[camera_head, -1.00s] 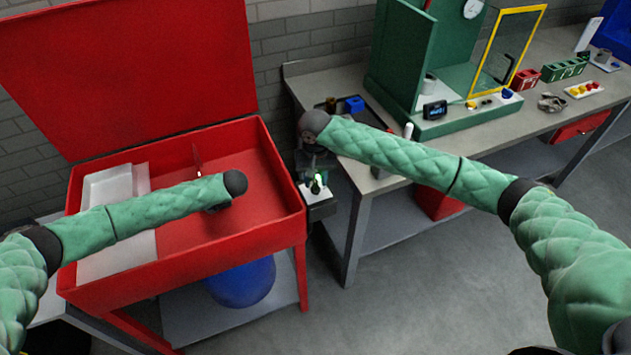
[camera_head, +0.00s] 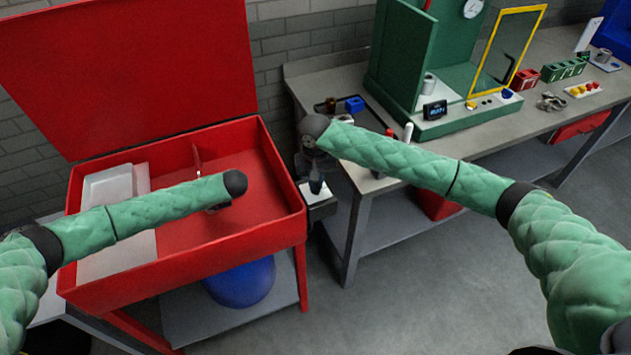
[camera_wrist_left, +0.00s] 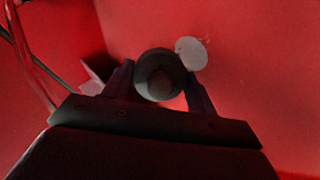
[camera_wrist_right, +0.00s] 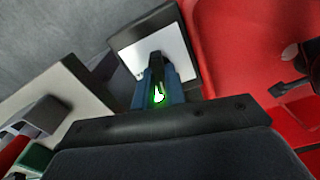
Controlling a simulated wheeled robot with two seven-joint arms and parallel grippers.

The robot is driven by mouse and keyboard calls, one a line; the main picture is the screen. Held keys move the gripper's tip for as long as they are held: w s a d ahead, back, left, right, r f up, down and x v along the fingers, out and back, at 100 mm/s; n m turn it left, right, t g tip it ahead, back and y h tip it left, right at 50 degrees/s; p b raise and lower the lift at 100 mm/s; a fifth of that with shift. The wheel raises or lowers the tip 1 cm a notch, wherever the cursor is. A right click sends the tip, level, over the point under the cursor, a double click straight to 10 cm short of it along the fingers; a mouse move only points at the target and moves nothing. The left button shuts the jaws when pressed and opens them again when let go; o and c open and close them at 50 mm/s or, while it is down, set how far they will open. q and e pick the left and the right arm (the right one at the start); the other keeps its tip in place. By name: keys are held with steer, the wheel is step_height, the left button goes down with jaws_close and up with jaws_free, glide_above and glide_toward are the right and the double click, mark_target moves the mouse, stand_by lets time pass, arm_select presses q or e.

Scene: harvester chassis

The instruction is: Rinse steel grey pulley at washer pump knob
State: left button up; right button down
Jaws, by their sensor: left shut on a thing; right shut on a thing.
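The red parts washer (camera_head: 285,190) stands at the left with its lid raised. My left gripper (camera_wrist_left: 160,85) is shut on the grey pulley (camera_wrist_left: 158,68), a dark ring held inside the basin; in the head view my forearm mostly hides both. The washer pump knob (camera_wrist_right: 158,93), dark with a green-lit mark, is on a box with a white face (camera_wrist_right: 125,50) at the washer's right side. My right gripper (camera_head: 316,186) is over that box, pointing down, its bluish fingers on either side of the knob and shut on it. The fingers partly hide the knob.
A pale round disc (camera_wrist_left: 191,53) shows beside the pulley on the basin's red surface. A grey tray (camera_head: 108,188) is at the basin's left. A workbench (camera_head: 300,75) with a green cabinet (camera_head: 400,55) stands right of the washer. A blue drum (camera_head: 240,284) is below the basin.

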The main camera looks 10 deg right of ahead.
steer(key=shift+n, duration=1.4)
steer(key=c, duration=1.4)
jaws_free()
steer(key=shift+c, duration=0.2)
steer(key=shift+r, duration=0.1)
step_height(320, 180, up, 12)
